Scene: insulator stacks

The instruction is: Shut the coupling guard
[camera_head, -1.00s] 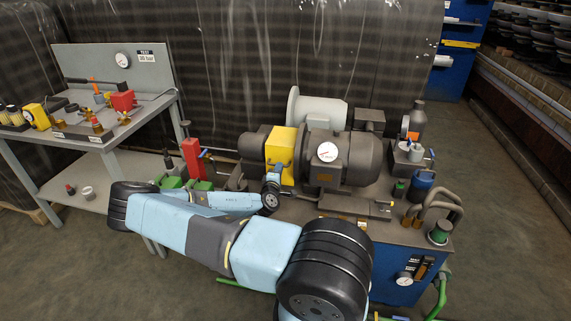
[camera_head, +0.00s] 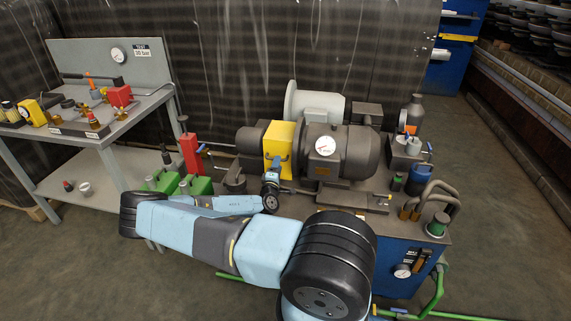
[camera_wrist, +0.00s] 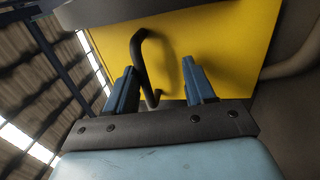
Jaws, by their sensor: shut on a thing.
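The coupling guard (camera_head: 279,139) is a yellow cover between the dark pump block on its left and the grey motor (camera_head: 342,152) on its right. In the wrist view its yellow face (camera_wrist: 220,45) fills the upper middle, with a bent black handle (camera_wrist: 142,58) on it. My gripper (camera_head: 275,163) is at the guard's front, low on its face. The guard's hinge and back edge are hidden.
A red block (camera_head: 190,152) and green blocks (camera_head: 180,184) stand left of the guard. A bench (camera_head: 110,134) with fittings is at far left. Bent pipes (camera_head: 432,197) and a blue container (camera_head: 421,174) are at the right. My forearm spans the unit's front.

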